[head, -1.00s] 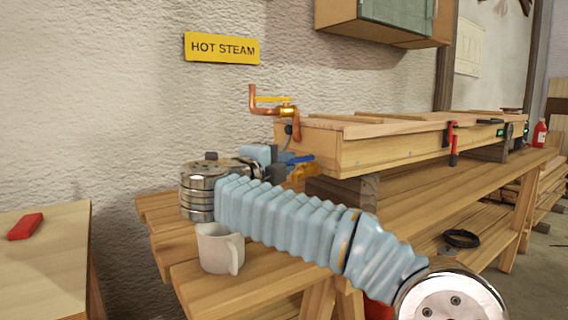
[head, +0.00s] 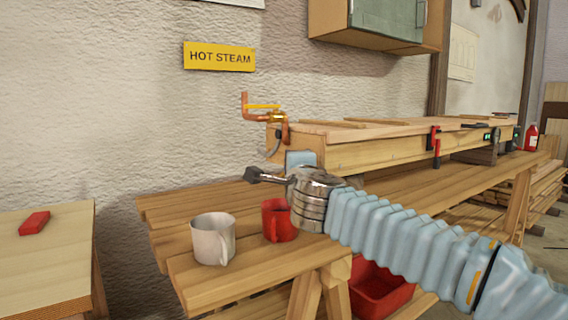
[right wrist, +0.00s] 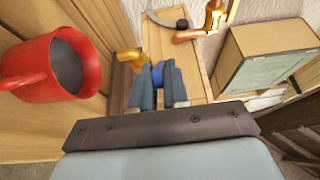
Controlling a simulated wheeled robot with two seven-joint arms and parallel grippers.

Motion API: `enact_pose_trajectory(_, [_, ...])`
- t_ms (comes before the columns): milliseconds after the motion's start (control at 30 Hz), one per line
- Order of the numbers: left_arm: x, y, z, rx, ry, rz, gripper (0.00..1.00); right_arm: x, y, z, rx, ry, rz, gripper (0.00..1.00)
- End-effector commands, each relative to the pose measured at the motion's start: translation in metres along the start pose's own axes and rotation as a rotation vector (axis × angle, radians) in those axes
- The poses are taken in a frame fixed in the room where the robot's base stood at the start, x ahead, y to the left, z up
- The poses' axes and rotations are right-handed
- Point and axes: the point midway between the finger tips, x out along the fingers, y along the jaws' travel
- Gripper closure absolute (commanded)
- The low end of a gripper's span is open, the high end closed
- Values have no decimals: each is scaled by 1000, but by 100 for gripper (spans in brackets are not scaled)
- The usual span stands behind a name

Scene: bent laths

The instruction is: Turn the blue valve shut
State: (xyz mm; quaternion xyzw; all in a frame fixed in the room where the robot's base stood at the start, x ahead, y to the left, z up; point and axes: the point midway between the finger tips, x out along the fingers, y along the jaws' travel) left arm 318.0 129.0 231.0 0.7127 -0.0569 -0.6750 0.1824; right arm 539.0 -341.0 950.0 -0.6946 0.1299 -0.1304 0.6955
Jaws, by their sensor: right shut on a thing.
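The blue valve handle (right wrist: 158,74) shows in the right wrist view, with a yellow-orange fitting (right wrist: 128,58) beside it, at the end of the wooden box. My right gripper (right wrist: 160,90) is shut on the blue handle, which shows only in part between the two grey fingers. In the head view my right arm comes in from the right. My left gripper is in neither current view.
A red mug (head: 279,222) stands close beside my right wrist, with a white mug (head: 212,240) to its left. The copper pipe (head: 284,132) rises from the end of the long wooden box (head: 375,154). A red crate (head: 385,290) sits below the bench.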

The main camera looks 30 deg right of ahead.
Motion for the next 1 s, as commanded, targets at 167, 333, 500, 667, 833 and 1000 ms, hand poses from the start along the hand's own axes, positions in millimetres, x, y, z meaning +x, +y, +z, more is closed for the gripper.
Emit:
enact_pose_trajectory(167, [-16,4,-1,-1,4,-3,55,-2,-1,-10,-1,-137,6,100])
enact_pose_trajectory(333, [-19,6,0,1,2,-2,55,-2,0,-14,-1,-209,4,100])
enact_pose_trajectory(500, [-21,8,0,2,1,0,55,-2,2,-18,0,-257,5,100])
enact_pose_trajectory(667, [-22,9,0,3,0,1,55,-2,2,-20,-3,-299,5,100])
enact_pose_trajectory(833, [-23,10,1,4,-1,1,55,-3,2,-20,0,-350,4,100])
enact_pose_trajectory(1000, [-24,11,1,4,-2,2,55,-2,2,-24,-1,-402,4,100])
